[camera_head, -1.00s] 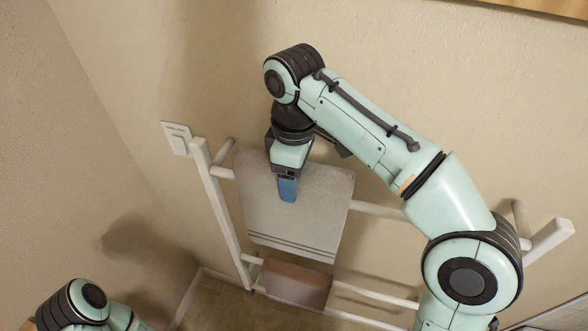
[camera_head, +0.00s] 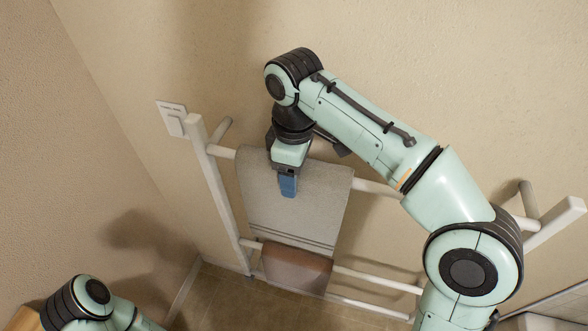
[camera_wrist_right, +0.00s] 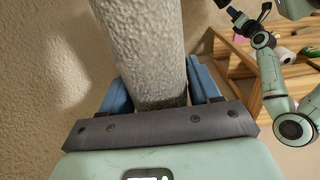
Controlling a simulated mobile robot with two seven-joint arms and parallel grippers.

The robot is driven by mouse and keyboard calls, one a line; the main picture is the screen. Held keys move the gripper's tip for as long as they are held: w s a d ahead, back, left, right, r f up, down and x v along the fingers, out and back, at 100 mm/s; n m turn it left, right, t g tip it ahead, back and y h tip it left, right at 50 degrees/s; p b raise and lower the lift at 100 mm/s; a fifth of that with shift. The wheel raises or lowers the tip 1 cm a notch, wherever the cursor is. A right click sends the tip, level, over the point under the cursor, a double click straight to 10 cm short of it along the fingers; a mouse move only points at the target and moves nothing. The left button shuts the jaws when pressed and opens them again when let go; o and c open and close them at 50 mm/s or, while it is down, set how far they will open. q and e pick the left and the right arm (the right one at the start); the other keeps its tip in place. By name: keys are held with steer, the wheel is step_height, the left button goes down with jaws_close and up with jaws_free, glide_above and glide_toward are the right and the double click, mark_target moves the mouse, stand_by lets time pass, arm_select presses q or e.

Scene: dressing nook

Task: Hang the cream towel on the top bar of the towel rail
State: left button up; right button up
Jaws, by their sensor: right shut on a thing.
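The cream towel (camera_head: 290,203), greyish in this light with dark stripes near its lower edge, hangs at the top bar (camera_head: 376,187) of the white towel rail (camera_head: 214,185). Its upper edge is level with the bar and covers that stretch of it. My right gripper (camera_head: 288,186) is shut on the towel near its upper edge. In the right wrist view, the towel (camera_wrist_right: 146,45) runs between the blue fingers (camera_wrist_right: 155,88). Whether the towel's back part hangs behind the bar is hidden.
A brownish towel (camera_head: 297,270) hangs on a lower bar, below the cream one. A white wall plate (camera_head: 171,117) is beside the left post. The wall is close behind the rail. The top bar shows bare right of the cream towel, partly behind my right arm.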

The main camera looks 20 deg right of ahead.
steer(key=o, duration=1.6)
steer(key=shift+c, duration=0.2)
step_height(320, 180, up, 14)
steer(key=p, duration=0.5)
steer(key=shift+w+f, duration=0.15)
steer(key=shift+f, duration=0.1)
arm_select(q)
steer(key=w+r, duration=0.6)
steer(key=r, duration=0.1)
steer(key=shift+w+t, duration=0.2)
steer(key=shift+t, duration=0.2)
steer(key=shift+s, duration=0.1)
